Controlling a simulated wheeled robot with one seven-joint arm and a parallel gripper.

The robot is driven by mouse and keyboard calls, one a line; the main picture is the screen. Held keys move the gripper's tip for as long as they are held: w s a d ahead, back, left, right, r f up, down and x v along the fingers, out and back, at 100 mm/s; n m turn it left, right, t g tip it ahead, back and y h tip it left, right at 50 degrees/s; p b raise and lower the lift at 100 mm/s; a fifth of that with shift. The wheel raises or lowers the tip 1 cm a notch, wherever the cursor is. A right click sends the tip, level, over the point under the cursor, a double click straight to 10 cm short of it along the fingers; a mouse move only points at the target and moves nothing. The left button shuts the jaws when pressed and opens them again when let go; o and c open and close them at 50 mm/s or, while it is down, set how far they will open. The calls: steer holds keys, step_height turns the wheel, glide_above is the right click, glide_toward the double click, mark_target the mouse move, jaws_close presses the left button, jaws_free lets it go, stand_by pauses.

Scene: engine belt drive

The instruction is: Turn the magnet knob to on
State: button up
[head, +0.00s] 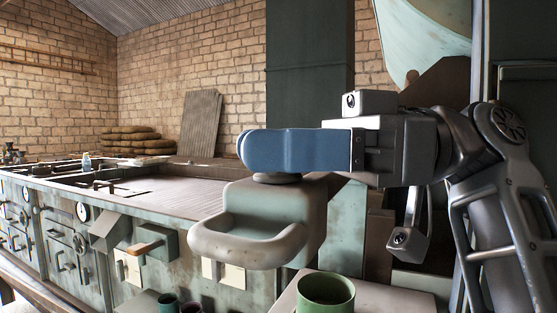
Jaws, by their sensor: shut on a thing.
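The magnet knob (277,178) shows as a dark round piece on top of a worn grey-green box (300,210) with a thick rounded loop handle (240,249). My gripper (258,151) comes in from the right, level, with its blue fingers directly over the box. It is shut on the knob. The near finger hides the far finger and most of the knob, so the knob's turn angle and any on or off marking cannot be seen.
A green cup (326,294) stands on a pale surface (386,298) below my gripper. A long worn green bench (60,215) with gauges and handles runs along the left. Its ribbed top (200,180) is largely clear. A tall dark column (308,75) stands behind.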

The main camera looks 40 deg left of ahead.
steer(key=shift+n+g+h, duration=0.5)
steer(key=shift+n+h, duration=0.1)
steer(key=shift+h, duration=0.4)
steer(key=o, duration=0.9)
steer(key=shift+o, duration=0.2)
steer(key=shift+r, duration=0.5)
step_height(320, 180, up, 3)
steer(key=shift+r+b, duration=0.1)
steer(key=shift+b, duration=0.5)
steer(key=d+r+b, duration=0.1)
steer(key=d+r, duration=0.5)
steer(key=d, duration=0.5)
steer(key=shift+d+r+b, duration=0.3)
steer(key=shift+r, duration=0.1)
